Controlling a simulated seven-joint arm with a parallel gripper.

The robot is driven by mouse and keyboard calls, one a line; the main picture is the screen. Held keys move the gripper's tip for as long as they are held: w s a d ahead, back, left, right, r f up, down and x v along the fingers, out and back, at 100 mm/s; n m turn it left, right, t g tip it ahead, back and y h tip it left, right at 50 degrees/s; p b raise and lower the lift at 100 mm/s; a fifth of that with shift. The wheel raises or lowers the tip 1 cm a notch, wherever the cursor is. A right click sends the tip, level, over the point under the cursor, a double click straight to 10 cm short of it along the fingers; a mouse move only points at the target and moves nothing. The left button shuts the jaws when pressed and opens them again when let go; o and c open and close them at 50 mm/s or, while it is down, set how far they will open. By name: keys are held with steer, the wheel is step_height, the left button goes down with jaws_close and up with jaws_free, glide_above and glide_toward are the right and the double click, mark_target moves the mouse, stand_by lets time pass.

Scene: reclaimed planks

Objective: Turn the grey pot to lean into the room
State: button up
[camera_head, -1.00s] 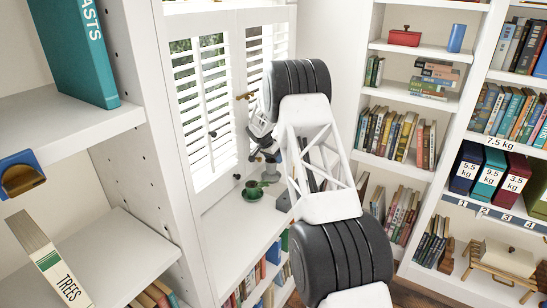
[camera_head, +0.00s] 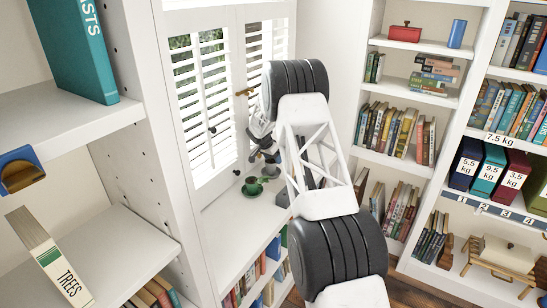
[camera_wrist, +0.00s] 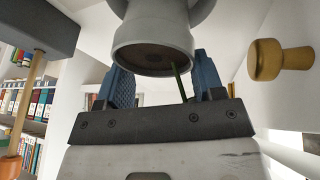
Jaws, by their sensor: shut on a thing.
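The grey pot (camera_wrist: 155,38) fills the top middle of the wrist view. Its round rim faces the camera, with a dark brown surface inside and a thin green stem (camera_wrist: 179,84) by the rim. My gripper (camera_wrist: 163,78) has blue fingers, one on each side of the pot, and is shut on it. In the head view my gripper (camera_head: 262,140) is beside the white shutters, low over the window ledge. There it is small and partly behind my arm, so the pot's tilt is hard to tell.
A wooden knob (camera_wrist: 280,60) is close at right in the wrist view. White shutters (camera_head: 204,115) stand behind. Bookshelves flank the ledge.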

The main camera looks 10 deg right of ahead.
mark_target(268, 161)
steer(key=shift+f, duration=0.3)
steer(key=o, duration=1.2)
steer(key=shift+v, duration=3.9)
